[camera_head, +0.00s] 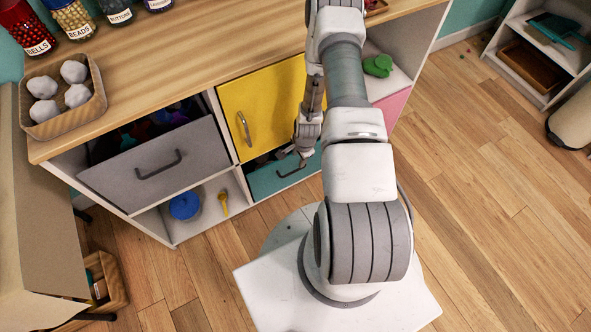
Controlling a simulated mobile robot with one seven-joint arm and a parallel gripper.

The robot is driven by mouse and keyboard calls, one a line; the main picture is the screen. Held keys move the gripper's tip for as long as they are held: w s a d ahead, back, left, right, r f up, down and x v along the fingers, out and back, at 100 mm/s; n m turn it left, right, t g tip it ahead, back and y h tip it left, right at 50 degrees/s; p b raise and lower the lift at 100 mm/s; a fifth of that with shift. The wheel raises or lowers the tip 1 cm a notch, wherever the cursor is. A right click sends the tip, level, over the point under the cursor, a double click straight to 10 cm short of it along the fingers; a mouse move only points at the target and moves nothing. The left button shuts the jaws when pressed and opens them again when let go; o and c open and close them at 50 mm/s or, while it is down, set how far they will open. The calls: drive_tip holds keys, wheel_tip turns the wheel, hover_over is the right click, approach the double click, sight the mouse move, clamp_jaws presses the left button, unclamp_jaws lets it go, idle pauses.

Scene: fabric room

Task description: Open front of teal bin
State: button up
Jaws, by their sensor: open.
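The teal bin front (266,182) is in the lower row of the wooden-topped cabinet, below the yellow door. Its dark handle (291,171) runs across its face. A dark gap with contents shows above the front, so it looks slightly pulled out or tilted; I cannot tell which. My gripper (303,158) points down at the teal front, with its fingertips close to the handle. It is open, and I cannot tell whether it touches the handle. My arm hides the right part of the teal front.
The grey drawer (150,165) stands open on the left. The yellow door (262,105) is shut above the teal bin. A pink front (392,108) is to the right. Jars and a basket of white balls (62,98) are on the top. The wooden floor (490,210) is clear on the right.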

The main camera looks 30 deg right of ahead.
sight(295, 171)
drive_tip(key=f+b, duration=0.1)
drive_tip(key=f, duration=0.3)
drive_tip(key=w+f+b, duration=0.1)
drive_tip(key=f, duration=0.2)
drive_tip(key=w+f+b, duration=0.1)
drive_tip(key=f+b, duration=0.1)
drive_tip(key=f, duration=0.2)
drive_tip(key=shift+w+f, duration=0.1)
drive_tip(key=shift+f, duration=0.25)
drive_tip(key=shift+c, duration=0.2)
clamp_jaws()
idle(0.6)
